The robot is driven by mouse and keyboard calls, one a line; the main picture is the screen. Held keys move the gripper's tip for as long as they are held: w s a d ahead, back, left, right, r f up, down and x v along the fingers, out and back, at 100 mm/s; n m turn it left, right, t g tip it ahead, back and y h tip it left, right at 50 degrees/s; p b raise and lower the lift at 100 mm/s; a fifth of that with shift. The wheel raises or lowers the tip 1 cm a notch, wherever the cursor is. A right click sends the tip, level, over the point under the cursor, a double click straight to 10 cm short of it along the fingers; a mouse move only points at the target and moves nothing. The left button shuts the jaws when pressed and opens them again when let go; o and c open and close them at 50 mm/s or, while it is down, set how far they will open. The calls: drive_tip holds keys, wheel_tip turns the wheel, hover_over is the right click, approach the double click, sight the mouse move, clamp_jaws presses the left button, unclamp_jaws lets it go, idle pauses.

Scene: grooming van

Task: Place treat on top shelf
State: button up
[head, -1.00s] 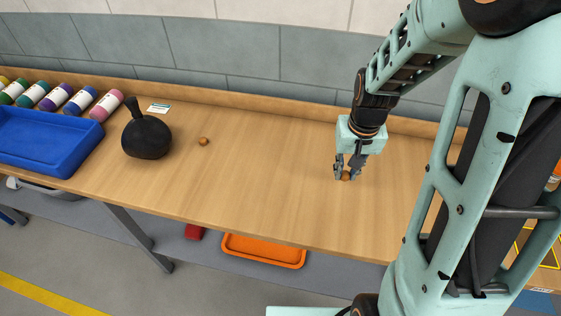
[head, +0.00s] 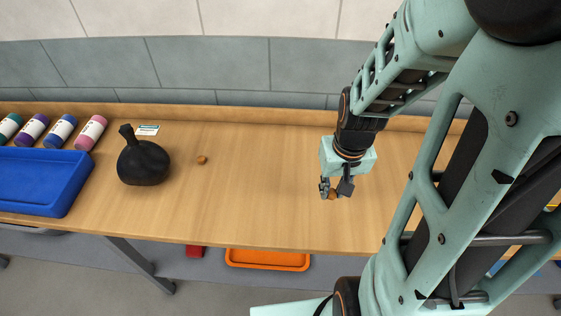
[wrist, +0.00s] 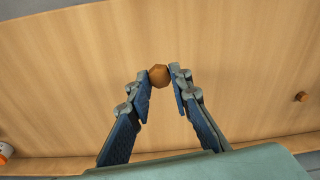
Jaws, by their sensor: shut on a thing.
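One small round brown treat (head: 332,194) is between the fingertips of my gripper (head: 336,189), at the right half of the wooden table. In the wrist view the same treat (wrist: 158,75) is pinched between the two fingers of my gripper (wrist: 159,77). A second brown treat (head: 202,160) lies on the table at the left of my gripper. It also shows in the wrist view at the right (wrist: 301,97). I cannot tell how high the held treat is above the table. No shelf is clearly visible as such above the table.
The wooden table (head: 255,200) is clear around my gripper. A black round bottle (head: 144,163), a small card (head: 148,130), a blue tray (head: 62,205) and several coloured bottles (head: 91,132) stand at the left. An orange tray (head: 268,267) and a red object (head: 194,251) lie below the table.

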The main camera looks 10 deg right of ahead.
drive_tip(key=shift+s+a+r, duration=0.1)
drive_tip(key=shift+s+a, duration=0.15)
drive_tip(key=shift+w+a, duration=0.1)
drive_tip(key=w+a+f, duration=0.2)
drive_tip(key=w+f, duration=0.2)
drive_tip(key=w, duration=0.4)
drive_tip(key=b, duration=0.3)
approach(301, 184)
drive_tip(key=shift+s+d+f, duration=0.1)
drive_tip(key=shift+s+f, duration=0.1)
drive_tip(key=shift+f, duration=0.3)
drive_tip(key=shift+s+d+f, duration=0.1)
drive_tip(key=shift+s+f, duration=0.15)
drive_tip(key=shift+f, duration=0.2)
drive_tip(key=shift+w+a+f, duration=0.15)
drive_tip(key=shift+w+f, duration=0.15)
drive_tip(key=shift+w, duration=0.1)
drive_tip(key=shift+w+f+b, duration=0.15)
drive_tip(key=shift+f+b, duration=0.1)
drive_tip(key=shift+b, duration=0.1)
drive_tip(key=shift+w+a+f+b, duration=0.1)
drive_tip(key=shift+w+f+b, duration=0.1)
drive_tip(key=shift+f+b, duration=1.15)
drive_tip(key=shift+f, duration=0.35)
